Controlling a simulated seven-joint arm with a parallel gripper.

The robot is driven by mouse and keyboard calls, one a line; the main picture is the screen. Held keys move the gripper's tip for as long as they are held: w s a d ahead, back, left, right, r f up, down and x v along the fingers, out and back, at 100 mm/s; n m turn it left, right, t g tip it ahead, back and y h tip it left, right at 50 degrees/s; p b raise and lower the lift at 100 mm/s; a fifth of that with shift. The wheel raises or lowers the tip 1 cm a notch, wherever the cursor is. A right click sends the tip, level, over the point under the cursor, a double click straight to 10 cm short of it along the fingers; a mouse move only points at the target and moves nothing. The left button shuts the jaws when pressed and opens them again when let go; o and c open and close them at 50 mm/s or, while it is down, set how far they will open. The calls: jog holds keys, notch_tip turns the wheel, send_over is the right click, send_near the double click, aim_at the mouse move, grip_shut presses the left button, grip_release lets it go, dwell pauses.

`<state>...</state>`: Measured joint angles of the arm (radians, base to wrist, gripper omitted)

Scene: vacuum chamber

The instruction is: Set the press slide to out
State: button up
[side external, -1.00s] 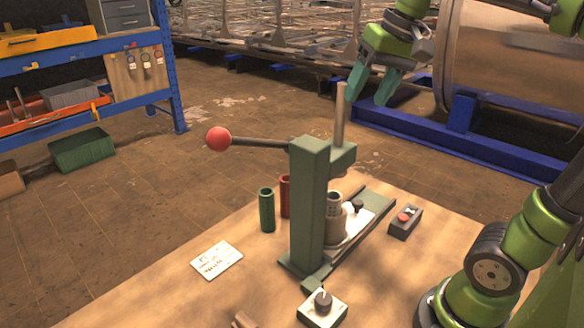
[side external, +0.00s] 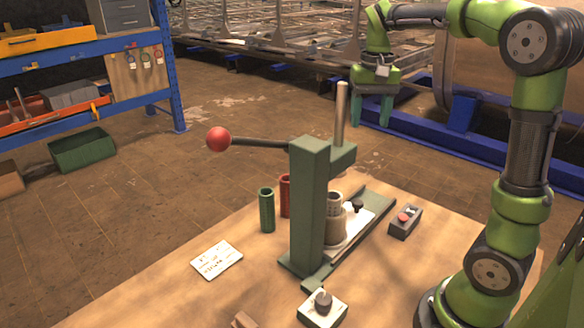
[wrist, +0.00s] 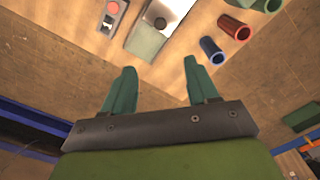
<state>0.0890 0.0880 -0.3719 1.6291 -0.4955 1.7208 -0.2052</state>
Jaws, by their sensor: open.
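The green press (side external: 310,205) stands upright on the wooden table. Its slide is a white plate (side external: 361,222) with a black knob (side external: 357,206), lying low on the rail beside the post. A beige cylindrical piece (side external: 334,228) stands at the plate's post end, under the ram. The wrist view shows the slide's white plate (wrist: 178,8) and black knob (wrist: 160,23) at the top, with a bare stretch of green rail on the near side. My gripper (side external: 371,108) is open and empty, pointing down, above and beyond the slide; its fingers (wrist: 158,72) are apart, touching nothing.
The press lever with its red ball (side external: 218,139) reaches left. Green (side external: 267,210) and red (side external: 284,195) tubes stand left of the post; a blue tube (wrist: 212,51) shows in the wrist view. A red-button box (side external: 405,221) sits right of the rail.

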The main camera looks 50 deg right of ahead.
aim_at(358, 202)
notch_tip(358, 202, down, 23)
jog(key=shift+r, duration=0.1)
dwell(0.4)
grip_shut()
dwell(0.4)
